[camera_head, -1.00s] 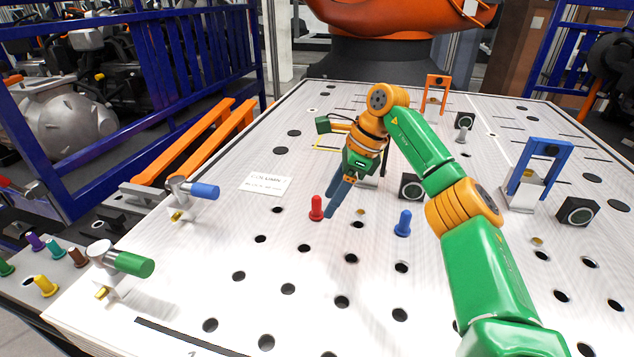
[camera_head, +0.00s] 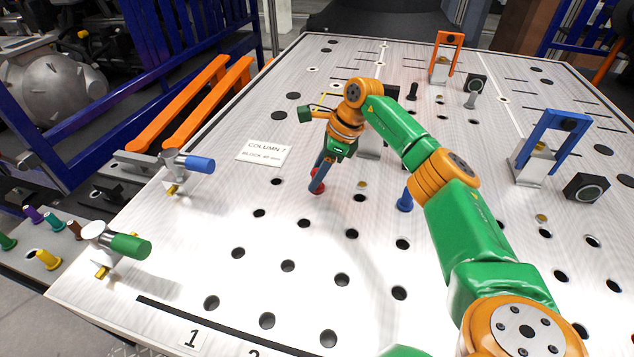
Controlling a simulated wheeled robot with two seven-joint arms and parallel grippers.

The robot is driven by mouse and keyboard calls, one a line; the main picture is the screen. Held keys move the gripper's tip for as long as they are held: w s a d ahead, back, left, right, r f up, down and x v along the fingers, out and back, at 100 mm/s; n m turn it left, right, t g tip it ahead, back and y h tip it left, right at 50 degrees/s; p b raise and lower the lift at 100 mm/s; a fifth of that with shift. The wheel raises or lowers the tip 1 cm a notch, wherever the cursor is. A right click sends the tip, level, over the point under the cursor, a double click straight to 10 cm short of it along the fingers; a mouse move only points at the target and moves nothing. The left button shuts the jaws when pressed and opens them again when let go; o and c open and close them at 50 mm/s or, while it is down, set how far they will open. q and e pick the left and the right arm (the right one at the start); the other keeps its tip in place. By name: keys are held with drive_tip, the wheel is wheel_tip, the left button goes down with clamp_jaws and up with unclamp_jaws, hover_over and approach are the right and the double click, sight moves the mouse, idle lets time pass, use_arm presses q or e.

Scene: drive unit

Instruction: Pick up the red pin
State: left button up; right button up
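The red pin (camera_head: 316,187) stands upright on the perforated white table, left of the middle of the view. My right gripper (camera_head: 318,177) points down at the red pin, and its blue fingers overlap the pin's upper part. The fingers hide much of the pin, and I cannot tell whether they grip it or are only around it. My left gripper is not in view.
A blue pin (camera_head: 405,201) stands to the right, partly behind my arm. A white sign (camera_head: 264,151) lies left of the gripper. Blue-handled (camera_head: 196,164) and green-handled (camera_head: 130,246) clamps sit at the left edge. Blue (camera_head: 553,134) and orange (camera_head: 447,58) brackets stand farther right.

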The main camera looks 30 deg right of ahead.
drive_tip(key=shift+s+a+r, duration=0.1)
clamp_jaws()
